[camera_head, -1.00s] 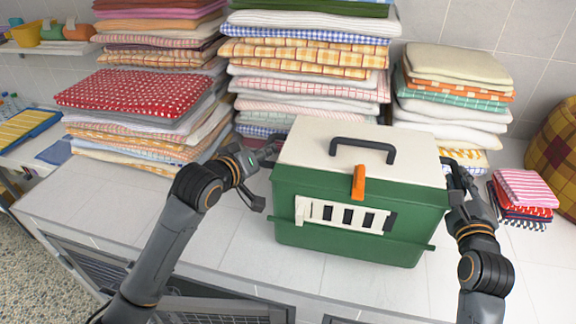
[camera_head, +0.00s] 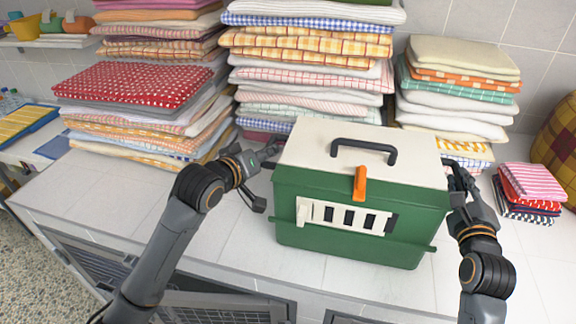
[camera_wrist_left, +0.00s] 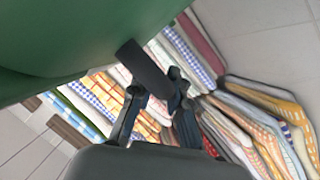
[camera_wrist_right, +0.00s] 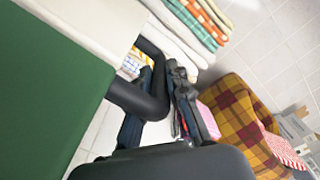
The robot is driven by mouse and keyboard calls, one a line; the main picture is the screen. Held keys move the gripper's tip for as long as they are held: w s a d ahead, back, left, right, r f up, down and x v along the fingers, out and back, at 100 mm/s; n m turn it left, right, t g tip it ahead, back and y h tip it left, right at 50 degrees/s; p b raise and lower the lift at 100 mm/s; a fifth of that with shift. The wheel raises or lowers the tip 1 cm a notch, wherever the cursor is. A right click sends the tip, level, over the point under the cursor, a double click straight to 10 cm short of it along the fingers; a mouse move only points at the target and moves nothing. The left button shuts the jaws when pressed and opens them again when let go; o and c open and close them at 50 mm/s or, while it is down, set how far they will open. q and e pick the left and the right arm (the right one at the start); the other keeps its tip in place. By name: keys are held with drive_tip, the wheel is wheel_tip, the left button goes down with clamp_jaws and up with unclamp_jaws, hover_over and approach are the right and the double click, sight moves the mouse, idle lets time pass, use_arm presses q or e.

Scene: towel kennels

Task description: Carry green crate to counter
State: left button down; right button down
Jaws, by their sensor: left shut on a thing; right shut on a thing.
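The green crate (camera_head: 345,208) has a cream lid (camera_head: 305,150), a black top handle, an orange latch and a cream barred front. It is level over the white tiled counter (camera_head: 240,245), close to its front edge; I cannot tell whether its base touches. My left gripper (camera_head: 266,160) is shut on the black bar at the crate's left side, and this bar shows between the fingers in the left wrist view (camera_wrist_left: 146,72). My right gripper (camera_head: 452,180) is shut on the matching right bar, seen in the right wrist view (camera_wrist_right: 140,98). The crate's far side is hidden.
Tall folded towel stacks stand behind the crate, at the left (camera_head: 140,100), middle (camera_head: 305,60) and right (camera_head: 455,90); the middle one is very close to it. A small towel pile (camera_head: 530,190) and a plaid basket (camera_head: 560,140) are at the right. The counter's left front is clear.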

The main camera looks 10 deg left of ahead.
use_arm(q)
drive_tip(key=shift+s+d+f+b, duration=0.1)
drive_tip(key=shift+d+f+b, duration=0.2)
drive_tip(key=shift+f+b, duration=0.4)
use_arm(e)
drive_tip(key=shift+a+f, duration=0.3)
drive_tip(key=shift+f, duration=0.55)
use_arm(q)
drive_tip(key=c, duration=1.4)
unclamp_jaws()
drive_tip(key=shift+r, duration=0.15)
use_arm(e)
drive_tip(key=c, duration=1.4)
unclamp_jaws()
drive_tip(key=shift+s+r, duration=0.1)
use_arm(q)
drive_tip(key=shift+o, duration=0.5)
drive_tip(key=shift+s, duration=0.1)
use_arm(e)
drive_tip(key=shift+o, duration=0.5)
drive_tip(key=shift+d, duration=0.1)
use_arm(q)
drive_tip(key=shift+a, duration=0.15)
use_arm(e)
drive_tip(key=shift+r, duration=0.1)
